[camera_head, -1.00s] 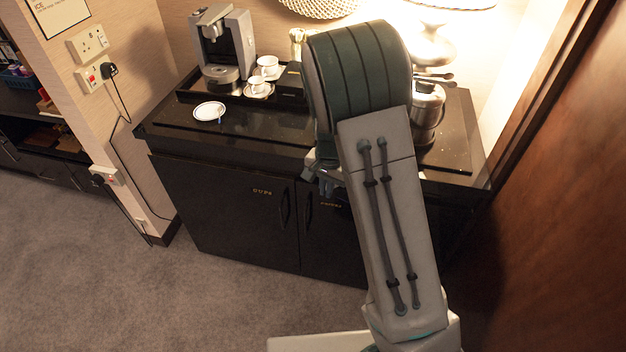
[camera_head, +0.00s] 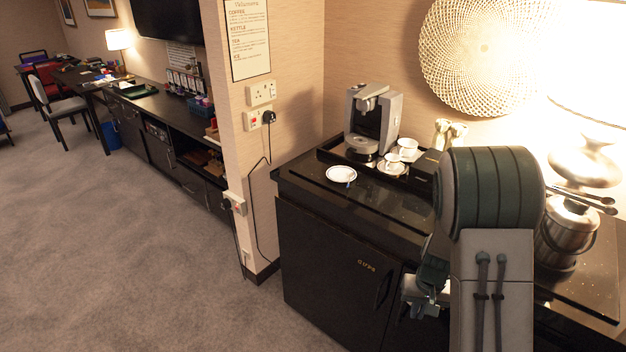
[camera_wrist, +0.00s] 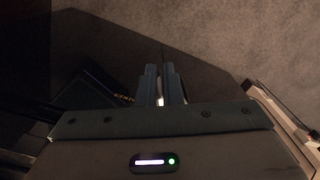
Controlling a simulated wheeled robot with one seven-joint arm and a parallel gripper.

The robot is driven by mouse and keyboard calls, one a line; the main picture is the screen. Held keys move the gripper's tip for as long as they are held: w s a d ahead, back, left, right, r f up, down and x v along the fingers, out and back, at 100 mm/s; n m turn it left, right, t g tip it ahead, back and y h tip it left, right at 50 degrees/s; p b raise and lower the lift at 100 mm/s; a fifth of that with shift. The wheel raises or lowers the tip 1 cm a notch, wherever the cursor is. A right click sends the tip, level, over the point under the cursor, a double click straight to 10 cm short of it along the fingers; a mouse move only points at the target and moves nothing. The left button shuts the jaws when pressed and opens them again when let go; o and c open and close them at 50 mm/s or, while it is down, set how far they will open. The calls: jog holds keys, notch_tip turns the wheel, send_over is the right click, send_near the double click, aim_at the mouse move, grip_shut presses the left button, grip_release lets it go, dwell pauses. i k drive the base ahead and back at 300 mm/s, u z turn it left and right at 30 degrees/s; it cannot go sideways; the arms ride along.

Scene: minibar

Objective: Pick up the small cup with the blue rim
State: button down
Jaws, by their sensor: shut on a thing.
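My gripper (camera_wrist: 163,72) points down in front of the dark cabinet; in the head view its end (camera_head: 427,300) shows partly behind my arm. Its fingers are shut on a small pale thing (camera_wrist: 160,100), of which only a sliver shows between them. I cannot tell from this sliver whether it is the blue-rimmed cup. Two small white cups stand on the counter tray, one at the back (camera_head: 407,147) and one on a saucer in front (camera_head: 392,159); no blue rim can be made out on them.
A coffee machine (camera_head: 374,120) stands at the back of the black counter (camera_head: 310,185). A metal ice bucket (camera_head: 566,232) and a lamp are at the right. A wall corner (camera_head: 245,150) juts out at the left. Carpet (camera_head: 130,240) is clear in front and left.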

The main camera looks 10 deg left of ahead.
aim_at(335, 175)
jog(key=u, duration=2.15)
jog(key=i, duration=1.6)
jog(key=z, duration=1.85)
